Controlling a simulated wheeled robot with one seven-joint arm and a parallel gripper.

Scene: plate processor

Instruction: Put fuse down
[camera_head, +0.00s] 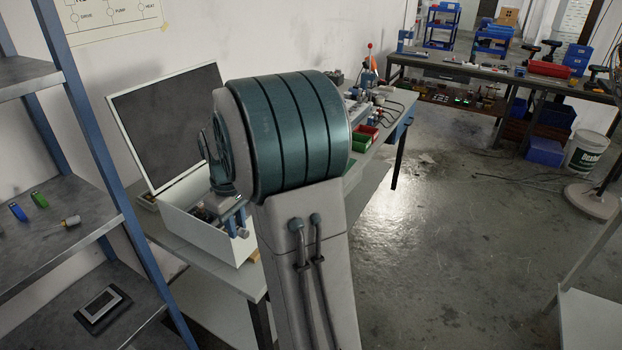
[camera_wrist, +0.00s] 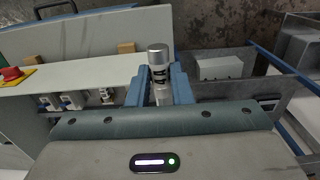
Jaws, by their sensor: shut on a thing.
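My gripper (camera_wrist: 158,82) is shut on a silver cylindrical fuse (camera_wrist: 158,55) with black markings, which stands up between its two blue fingers in the wrist view. In the head view my gripper (camera_head: 233,219) is partly hidden behind my own arm, over the front right side of an open white box (camera_head: 206,237). The wrist view shows small white and blue components (camera_wrist: 72,101) in a row, left of the fingers. Whether the fuse touches anything is hidden.
Left shelves (camera_head: 50,225) hold a blue piece (camera_head: 18,212), a green piece (camera_head: 39,200), a yellow-and-metal piece (camera_head: 70,221) and a dark framed device (camera_head: 102,305). The box's dark lid (camera_head: 165,125) stands open against the wall. A red button (camera_wrist: 11,74) shows in the wrist view.

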